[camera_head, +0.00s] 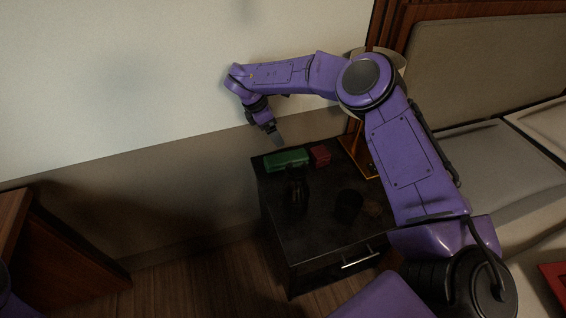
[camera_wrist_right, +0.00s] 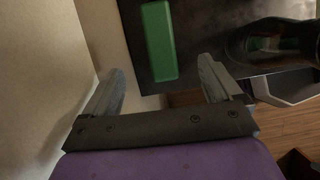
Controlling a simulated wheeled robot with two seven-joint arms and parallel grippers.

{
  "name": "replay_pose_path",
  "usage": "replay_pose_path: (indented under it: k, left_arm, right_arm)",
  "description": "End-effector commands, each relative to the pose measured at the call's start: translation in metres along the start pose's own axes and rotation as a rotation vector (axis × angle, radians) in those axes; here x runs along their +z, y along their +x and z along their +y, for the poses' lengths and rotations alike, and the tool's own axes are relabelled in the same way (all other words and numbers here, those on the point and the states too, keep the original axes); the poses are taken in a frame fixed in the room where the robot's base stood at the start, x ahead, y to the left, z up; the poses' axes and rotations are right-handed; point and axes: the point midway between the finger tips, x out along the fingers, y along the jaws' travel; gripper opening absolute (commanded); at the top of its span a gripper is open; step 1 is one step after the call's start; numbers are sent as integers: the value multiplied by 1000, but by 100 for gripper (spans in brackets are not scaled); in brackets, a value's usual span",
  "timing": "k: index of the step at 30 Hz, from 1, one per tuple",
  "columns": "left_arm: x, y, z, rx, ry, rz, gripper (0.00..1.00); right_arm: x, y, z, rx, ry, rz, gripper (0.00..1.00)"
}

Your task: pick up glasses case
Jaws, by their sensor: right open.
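A long green case (camera_head: 286,160), which looks like the glasses case, lies at the back edge of the dark nightstand top. In the right wrist view the green case (camera_wrist_right: 159,42) lies lengthwise, beyond the fingertips and roughly in line with the gap between them. My right gripper (camera_head: 277,140) is above and just behind the case, against the wall side. It also shows in the right wrist view (camera_wrist_right: 162,78), open, with nothing between its fingers. My left gripper is out of view.
The dark nightstand (camera_head: 310,238) also holds a small red box (camera_head: 320,155) beside the case, a dark bottle (camera_head: 296,190) in front of it and a dark cup (camera_head: 348,203). The wall (camera_head: 150,80) is close behind. A bed (camera_head: 490,160) stands at right.

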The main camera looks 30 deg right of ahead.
Motion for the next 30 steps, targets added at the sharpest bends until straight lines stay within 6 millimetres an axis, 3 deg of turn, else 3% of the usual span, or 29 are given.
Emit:
replay_pose_path:
  k: [1, 9, 30]
  left_arm:
    - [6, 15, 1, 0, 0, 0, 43]
    - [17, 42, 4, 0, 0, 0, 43]
    - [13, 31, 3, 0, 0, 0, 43]
  right_arm:
    - [-7, 15, 0, 0, -1, 0, 92]
    - [-17, 43, 0, -1, 0, 0, 92]
    - [-10, 144, 0, -2, 3, -1, 92]
